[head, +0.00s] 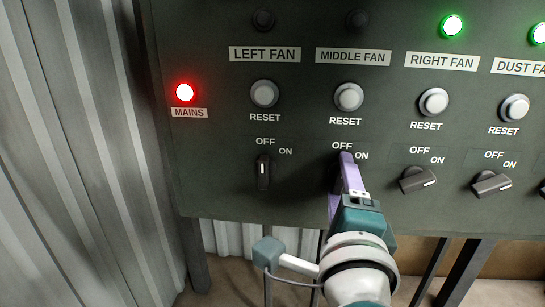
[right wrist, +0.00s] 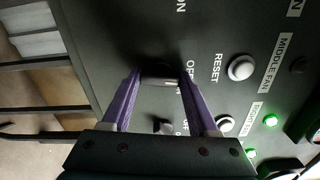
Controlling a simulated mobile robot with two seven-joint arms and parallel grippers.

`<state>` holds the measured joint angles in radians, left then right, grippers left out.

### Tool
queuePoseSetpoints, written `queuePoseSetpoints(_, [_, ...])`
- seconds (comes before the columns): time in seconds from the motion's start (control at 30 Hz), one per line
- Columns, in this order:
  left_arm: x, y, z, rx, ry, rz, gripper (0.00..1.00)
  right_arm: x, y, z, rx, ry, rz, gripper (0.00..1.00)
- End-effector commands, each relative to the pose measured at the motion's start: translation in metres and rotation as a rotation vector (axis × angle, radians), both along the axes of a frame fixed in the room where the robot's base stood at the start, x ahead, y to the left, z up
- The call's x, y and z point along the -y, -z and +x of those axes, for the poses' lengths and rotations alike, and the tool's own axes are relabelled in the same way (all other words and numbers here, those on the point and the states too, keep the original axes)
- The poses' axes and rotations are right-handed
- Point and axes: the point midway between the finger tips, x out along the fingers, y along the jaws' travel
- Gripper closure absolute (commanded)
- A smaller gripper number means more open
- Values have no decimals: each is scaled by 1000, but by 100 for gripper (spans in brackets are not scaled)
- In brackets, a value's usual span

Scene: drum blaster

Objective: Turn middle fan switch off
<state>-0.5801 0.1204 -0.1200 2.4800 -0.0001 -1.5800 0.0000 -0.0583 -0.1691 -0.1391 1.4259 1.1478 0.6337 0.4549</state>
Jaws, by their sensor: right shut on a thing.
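The middle fan switch (right wrist: 160,81) is a dark knob between the purple fingers of my right gripper (right wrist: 159,76) in the right wrist view. My right gripper (head: 343,170) is shut on this switch, and its fingers hide most of the knob in the head view. The knob's pale mark seems to point toward OFF. The MIDDLE FAN label (head: 353,57) is above, and the middle fan lamp (head: 357,19) is dark. My left gripper is not in view.
The left fan switch (head: 263,171) points up at OFF, and its lamp (head: 263,20) is dark. The right fan switch (head: 418,181) is turned toward ON, with a green lamp (head: 452,26). The mains lamp (head: 184,93) glows red. A corrugated wall (head: 60,150) stands at left.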

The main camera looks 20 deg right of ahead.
Motion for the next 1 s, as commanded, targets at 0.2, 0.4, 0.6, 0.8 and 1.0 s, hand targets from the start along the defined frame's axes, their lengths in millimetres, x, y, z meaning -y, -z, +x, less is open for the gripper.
queuePoseSetpoints(0.2, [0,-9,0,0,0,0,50,0,-1,0,-46,1,-95,96])
queuePoseSetpoints(0.4, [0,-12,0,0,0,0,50,0,0,0,-68,1,-141,96])
queuePoseSetpoints(0.6, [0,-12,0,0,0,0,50,0,0,0,-74,1,-154,96])
queuePoseSetpoints(0.8, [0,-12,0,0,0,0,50,0,0,0,-74,1,-155,96])
queuePoseSetpoints(1.0, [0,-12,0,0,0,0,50,0,0,0,-74,1,-155,28])
